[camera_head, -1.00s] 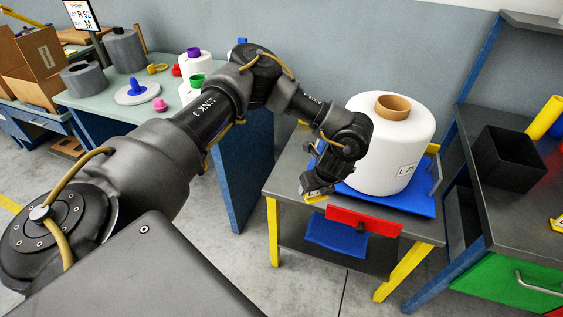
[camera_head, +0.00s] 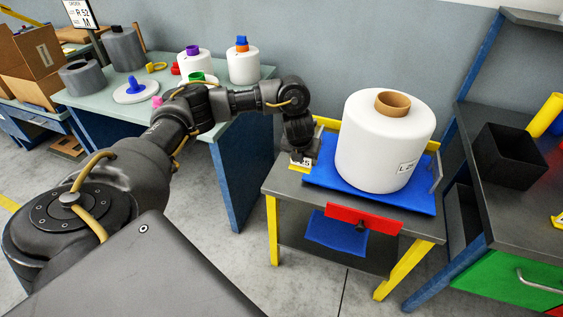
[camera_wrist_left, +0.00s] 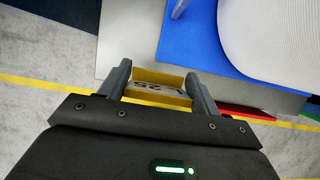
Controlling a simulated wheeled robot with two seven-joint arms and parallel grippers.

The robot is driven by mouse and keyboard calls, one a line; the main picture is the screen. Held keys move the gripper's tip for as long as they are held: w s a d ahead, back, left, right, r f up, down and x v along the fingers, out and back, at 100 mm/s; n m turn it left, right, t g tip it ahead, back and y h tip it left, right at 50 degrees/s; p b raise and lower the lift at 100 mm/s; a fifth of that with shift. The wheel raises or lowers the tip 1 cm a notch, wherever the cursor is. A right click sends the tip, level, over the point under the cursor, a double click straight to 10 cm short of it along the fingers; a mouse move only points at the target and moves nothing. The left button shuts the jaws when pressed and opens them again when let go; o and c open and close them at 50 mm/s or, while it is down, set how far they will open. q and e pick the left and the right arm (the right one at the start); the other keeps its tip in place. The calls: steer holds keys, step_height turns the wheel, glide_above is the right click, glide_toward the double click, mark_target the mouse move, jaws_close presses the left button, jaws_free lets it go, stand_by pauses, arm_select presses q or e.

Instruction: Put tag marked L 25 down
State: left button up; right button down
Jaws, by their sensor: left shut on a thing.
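My left gripper (camera_head: 301,158) is shut on a small yellow-edged tag (camera_head: 299,164), left of the big white bobbin. In the left wrist view the tag (camera_wrist_left: 157,94) sits between the two fingers (camera_wrist_left: 160,92) and shows an upside-down "25"; its other marking is hard to read. The tag is at the left edge of the grey cart top (camera_head: 287,187); I cannot tell whether it touches it. The white bobbin (camera_head: 378,150), with a brown core and an "L 25" label, stands upright on a blue mat (camera_head: 325,180). My right gripper is not in view.
A red plate (camera_head: 363,219) hangs on the cart's front. A bench with several bobbins and a white disc (camera_head: 137,95) is at the left. A black bin (camera_head: 508,158) stands on the right bench. The cart's front-left top is clear.

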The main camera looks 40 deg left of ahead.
arm_select(q)
steer(key=a+f+b, duration=0.2)
steer(key=a+f, duration=0.1)
steer(key=a, duration=0.2)
steer(key=b, duration=0.4)
glide_above(283, 170)
steer(key=s+d, duration=0.2)
steer(key=f, duration=0.4)
steer(key=shift+w+a+f, duration=0.2)
steer(key=shift+w+a, duration=0.05)
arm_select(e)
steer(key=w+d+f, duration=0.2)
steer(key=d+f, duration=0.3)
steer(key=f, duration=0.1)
arm_select(q)
steer(key=shift+a+f, duration=0.2)
steer(key=shift+a, duration=0.25)
step_height(283, 170, down, 3)
steer(key=shift+a+f+b, duration=0.15)
steer(key=shift+b, duration=0.7)
steer(key=shift+f, duration=0.1)
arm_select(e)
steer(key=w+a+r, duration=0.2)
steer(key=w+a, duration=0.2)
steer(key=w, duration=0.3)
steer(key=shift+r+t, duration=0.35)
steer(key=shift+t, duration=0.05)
